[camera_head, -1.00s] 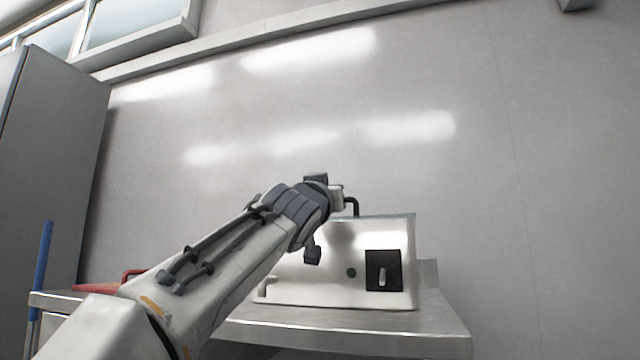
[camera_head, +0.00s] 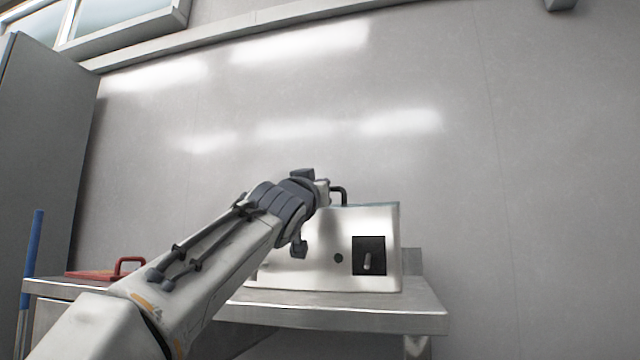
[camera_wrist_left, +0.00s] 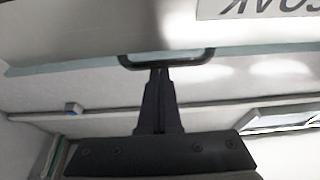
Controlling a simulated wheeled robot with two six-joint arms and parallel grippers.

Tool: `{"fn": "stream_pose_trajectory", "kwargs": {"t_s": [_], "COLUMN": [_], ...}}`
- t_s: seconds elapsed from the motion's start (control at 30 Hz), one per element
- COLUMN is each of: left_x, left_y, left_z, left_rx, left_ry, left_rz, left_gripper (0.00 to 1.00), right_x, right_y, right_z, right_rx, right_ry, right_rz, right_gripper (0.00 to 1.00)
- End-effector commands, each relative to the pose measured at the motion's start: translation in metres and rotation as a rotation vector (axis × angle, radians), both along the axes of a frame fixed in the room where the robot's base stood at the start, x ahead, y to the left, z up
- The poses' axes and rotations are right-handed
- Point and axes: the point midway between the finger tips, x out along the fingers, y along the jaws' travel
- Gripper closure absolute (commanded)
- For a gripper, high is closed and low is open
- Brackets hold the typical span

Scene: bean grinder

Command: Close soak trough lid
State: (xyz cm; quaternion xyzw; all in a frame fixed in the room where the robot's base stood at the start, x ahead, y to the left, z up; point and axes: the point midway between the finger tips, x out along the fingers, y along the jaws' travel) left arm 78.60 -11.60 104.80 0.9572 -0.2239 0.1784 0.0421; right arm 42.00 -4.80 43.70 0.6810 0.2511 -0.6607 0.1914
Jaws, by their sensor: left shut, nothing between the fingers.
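The soak trough (camera_head: 370,223), a shiny metal box with a dark dial panel, stands on the metal table. A black looped handle (camera_head: 339,190) rises at its top edge, and shows in the left wrist view (camera_wrist_left: 190,61) along a bluish edge. Part of a sign with mirrored-looking letters (camera_wrist_left: 262,7) shows beyond it. My left gripper (camera_wrist_left: 158,74) is shut and empty, with its tips at the middle of the handle; I cannot tell whether they touch. In the head view my wrist hides the fingertips and part of the trough. I cannot tell how far the lid is open.
The metal table (camera_head: 400,312) has a little free room right of the trough. A red object with a red handle (camera_head: 95,274) lies at its left end. A blue pole (camera_head: 33,255) and a grey cabinet (camera_head: 45,150) stand at the left.

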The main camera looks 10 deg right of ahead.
Motion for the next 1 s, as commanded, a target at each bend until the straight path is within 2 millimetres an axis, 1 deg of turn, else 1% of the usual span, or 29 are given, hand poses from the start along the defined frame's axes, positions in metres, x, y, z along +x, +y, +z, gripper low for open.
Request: {"fn": "stream_pose_trajectory", "kwargs": {"t_s": [0.03,0.07,0.33,0.37,0.4,0.57,0.8,1.0], "left_x": [0.007,0.006,-0.003,-0.005,-0.008,-0.019,-0.040,-0.055], "left_y": [-0.002,-0.001,0.007,0.008,0.010,0.015,0.025,0.032], "left_z": [-0.004,0.001,0.044,0.030,0.025,0.012,-0.015,-0.032], "left_rx": [0.011,0.010,0.000,0.000,0.000,-0.002,-0.002,-0.002], "left_ry": [0.022,0.022,-0.003,-0.002,-0.004,-0.007,-0.009,-0.009], "left_rz": [0.005,0.006,0.005,0.005,0.004,0.004,0.004,0.004], "left_gripper": [1.00,1.00,1.00,1.00,1.00,1.00,1.00,1.00], "right_x": [0.000,0.000,0.000,0.000,0.000,0.000,0.000,0.000], "right_y": [0.000,0.000,0.000,0.000,0.000,0.000,0.000,0.000], "right_z": [0.007,0.010,0.040,0.024,0.018,-0.001,-0.037,-0.058], "right_rx": [0.000,0.000,0.000,0.001,0.001,-0.001,0.000,0.000], "right_ry": [0.000,0.000,0.000,-0.001,-0.001,0.001,0.000,0.000], "right_rz": [0.000,0.000,0.000,0.000,0.000,0.000,0.000,0.000], "right_gripper": [1.00,1.00,1.00,1.00,1.00,1.00,1.00,1.00]}}
